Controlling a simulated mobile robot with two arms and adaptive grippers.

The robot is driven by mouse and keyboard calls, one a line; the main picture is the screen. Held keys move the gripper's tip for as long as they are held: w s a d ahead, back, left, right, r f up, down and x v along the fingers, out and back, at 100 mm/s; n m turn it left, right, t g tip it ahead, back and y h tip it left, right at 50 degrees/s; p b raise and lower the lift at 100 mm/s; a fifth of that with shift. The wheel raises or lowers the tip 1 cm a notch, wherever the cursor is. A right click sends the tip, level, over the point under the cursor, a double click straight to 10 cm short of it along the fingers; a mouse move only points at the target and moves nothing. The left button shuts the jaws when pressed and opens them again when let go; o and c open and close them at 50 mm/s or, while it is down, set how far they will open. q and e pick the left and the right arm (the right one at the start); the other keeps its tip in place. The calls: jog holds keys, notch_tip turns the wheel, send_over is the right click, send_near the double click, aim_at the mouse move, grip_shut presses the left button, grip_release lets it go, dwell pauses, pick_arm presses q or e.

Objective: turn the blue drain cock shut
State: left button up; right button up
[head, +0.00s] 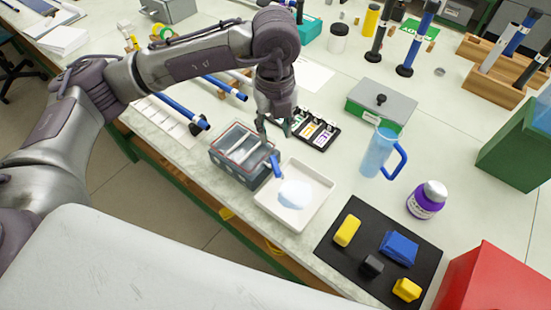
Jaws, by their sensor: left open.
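The blue drain cock (276,164) sticks out from the right side of a grey-blue tank (230,172) near the table's front edge. Its blue handle slants down toward a white tray (268,209). A pale, whitish-blue patch lies in the tray below the cock. My left gripper (274,133) points down just above and behind the cock, over the tank's back right corner. It is open and looks apart from the cock, with nothing seen between its fingers. My right gripper is out of view.
A black case of small parts (323,138) lies close behind the left gripper. A blue-handled jug (378,153), a grey lidded box (381,105) and a purple jar (427,199) stand to the right. A black mat (343,262) with several blocks lies at front right.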

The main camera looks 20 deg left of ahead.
aim_at(275, 164)
pick_arm(q)
notch_tip(275, 164, down, 12)
jog(key=shift+f+p, duration=0.1)
jog(key=shift+p, duration=1.1)
grip_shut()
